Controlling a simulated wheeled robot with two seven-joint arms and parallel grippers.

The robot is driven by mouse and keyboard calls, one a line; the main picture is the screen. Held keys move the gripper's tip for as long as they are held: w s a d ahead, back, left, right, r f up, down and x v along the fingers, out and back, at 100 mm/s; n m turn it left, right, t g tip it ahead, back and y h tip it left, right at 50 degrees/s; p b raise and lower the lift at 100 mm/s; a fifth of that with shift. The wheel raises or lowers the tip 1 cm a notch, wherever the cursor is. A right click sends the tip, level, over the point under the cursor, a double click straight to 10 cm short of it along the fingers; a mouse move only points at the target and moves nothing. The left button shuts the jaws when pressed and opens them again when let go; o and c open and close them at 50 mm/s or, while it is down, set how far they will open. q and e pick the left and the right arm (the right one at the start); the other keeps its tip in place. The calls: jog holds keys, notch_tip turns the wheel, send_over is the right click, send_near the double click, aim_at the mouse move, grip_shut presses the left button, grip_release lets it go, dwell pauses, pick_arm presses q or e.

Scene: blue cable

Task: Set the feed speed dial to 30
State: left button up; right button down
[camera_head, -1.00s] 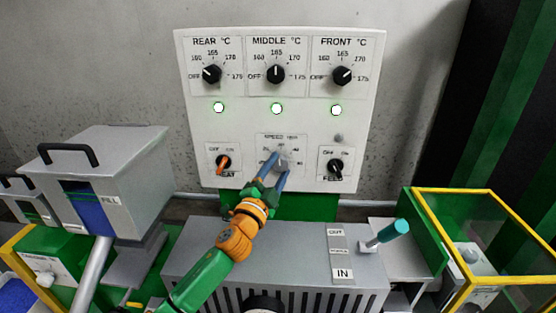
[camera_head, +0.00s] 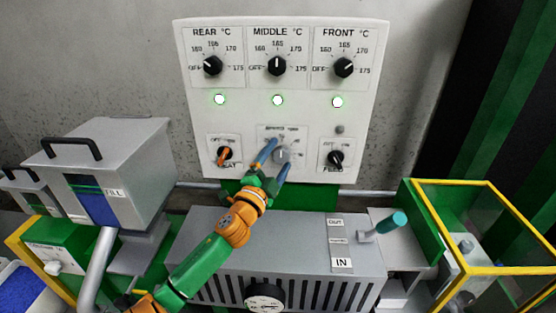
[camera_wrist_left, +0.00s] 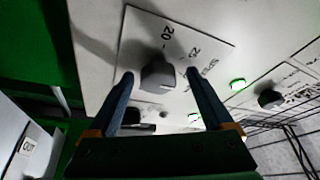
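The grey feed speed dial (camera_head: 283,156) sits on its small plate, low in the middle of the white control panel (camera_head: 300,115). In the left wrist view the dial (camera_wrist_left: 157,75) stands between my fingers, with a gap on both sides. The plate there shows 20 and 25; a small pale mark is on the knob's lower edge, away from those numbers. I cannot tell the exact setting. My left gripper (camera_head: 279,153) is open, its blue fingers (camera_wrist_left: 160,88) spread either side of the dial. My right gripper is not in view.
The orange heat switch (camera_head: 224,154) is left of the dial and the black feed switch (camera_head: 336,158) right. Three black temperature knobs, one being the middle knob (camera_head: 277,66), sit above green lamps. A grey housing with a teal-handled lever (camera_head: 392,223) lies below.

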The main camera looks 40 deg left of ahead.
pick_arm(q)
jog(key=shift+s+f, duration=0.1)
jog(key=shift+f, duration=0.05)
jog(key=b+v, duration=0.2)
jog(key=v, duration=0.4)
jog(key=shift+s, duration=0.35)
jog(key=shift+d, duration=0.1)
jog(key=shift+f, duration=0.1)
